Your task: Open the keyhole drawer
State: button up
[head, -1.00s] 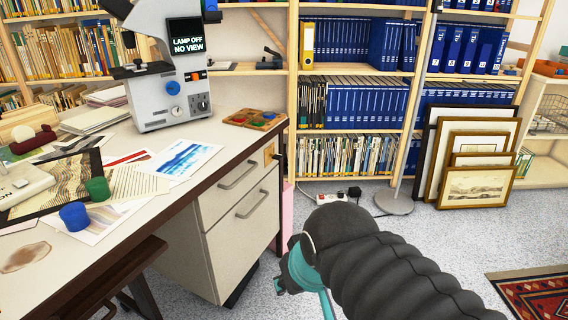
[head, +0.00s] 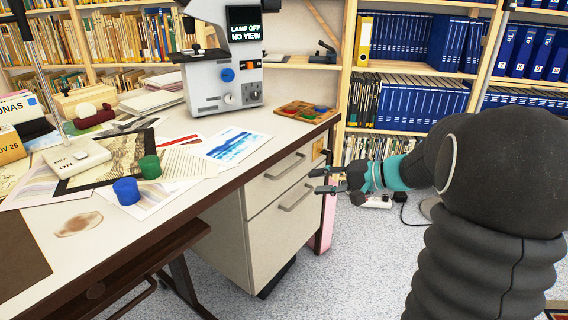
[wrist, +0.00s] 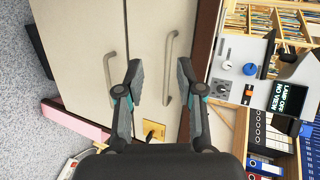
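The desk's pale cabinet has two drawers with grey bar handles. The upper drawer (head: 262,186) has its handle (head: 285,167) near the desktop; the lower drawer (head: 268,238) has a handle (head: 297,197) too. Both look shut. A yellow plate with a small dark mark (wrist: 153,130) sits beside the upper handle, near the front's right end in the head view. My gripper (head: 321,181) is open and empty in front of the drawer fronts. In the wrist view, the upper handle (wrist: 170,68) appears between the spread fingers (wrist: 160,74), apparently untouched. The lower handle (wrist: 110,70) lies left of them.
The desktop (head: 185,212) overhangs the cabinet and holds a microscope (head: 226,65), papers and cups. A dark desk leg and a pink panel (head: 328,222) stand right of the drawers. Shelves fill the back. The carpet (head: 340,275) before the drawers is clear.

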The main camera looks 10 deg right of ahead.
aim_at(294, 167)
jog(key=w+d+m+t, duration=0.2)
jog(key=w+d+t, duration=0.1)
jog(key=w+d, duration=0.25)
jog(key=shift+y, duration=0.3)
jog(key=x, duration=0.8)
jog(key=s+f+p+x, duration=0.1)
jog(key=x, duration=0.4)
jog(key=shift+w+a, duration=0.1)
jog(key=shift+a, duration=0.2)
grip_shut()
